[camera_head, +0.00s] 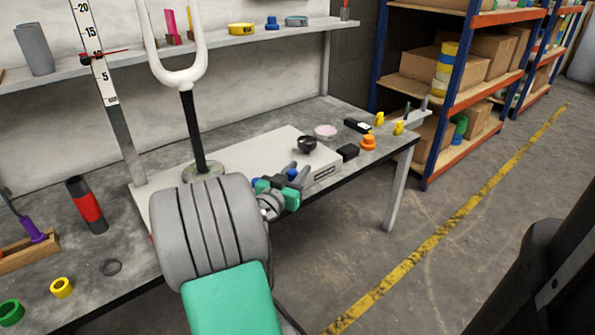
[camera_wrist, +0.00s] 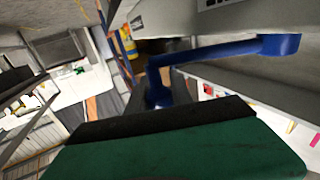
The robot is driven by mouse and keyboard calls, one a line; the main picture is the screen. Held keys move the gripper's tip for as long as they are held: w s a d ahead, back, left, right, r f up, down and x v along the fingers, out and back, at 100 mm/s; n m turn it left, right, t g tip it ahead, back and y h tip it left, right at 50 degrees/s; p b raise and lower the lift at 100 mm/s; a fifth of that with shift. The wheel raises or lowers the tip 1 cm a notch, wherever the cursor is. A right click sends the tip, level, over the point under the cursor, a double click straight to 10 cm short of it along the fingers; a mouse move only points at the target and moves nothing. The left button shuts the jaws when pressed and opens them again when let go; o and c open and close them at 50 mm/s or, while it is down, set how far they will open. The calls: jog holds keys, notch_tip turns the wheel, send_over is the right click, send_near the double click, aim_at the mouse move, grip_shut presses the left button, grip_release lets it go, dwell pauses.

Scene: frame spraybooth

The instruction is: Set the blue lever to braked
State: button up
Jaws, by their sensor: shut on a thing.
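The blue lever (camera_wrist: 215,50) crosses the upper part of the wrist view. A round boss is at its right end, and its left end bends down behind my finger. In the head view a small blue part of it (camera_head: 291,174) shows at the front side of the white stand base (camera_head: 240,158). My gripper (camera_head: 277,187) has green jaws and is at that front side. In the wrist view a green and black finger fills the bottom. My gripper is shut on the lever's left end; the finger hides the exact contact.
The bench (camera_head: 365,133) also carries a black knob (camera_head: 307,145), a pink dish (camera_head: 325,131), an orange knob (camera_head: 368,142) and a red and black cylinder (camera_head: 88,205). A white fork on a black post (camera_head: 193,130) rises from the base. Open floor lies right of the bench, before shelves (camera_head: 455,110).

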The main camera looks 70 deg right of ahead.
grip_shut()
dwell(0.8)
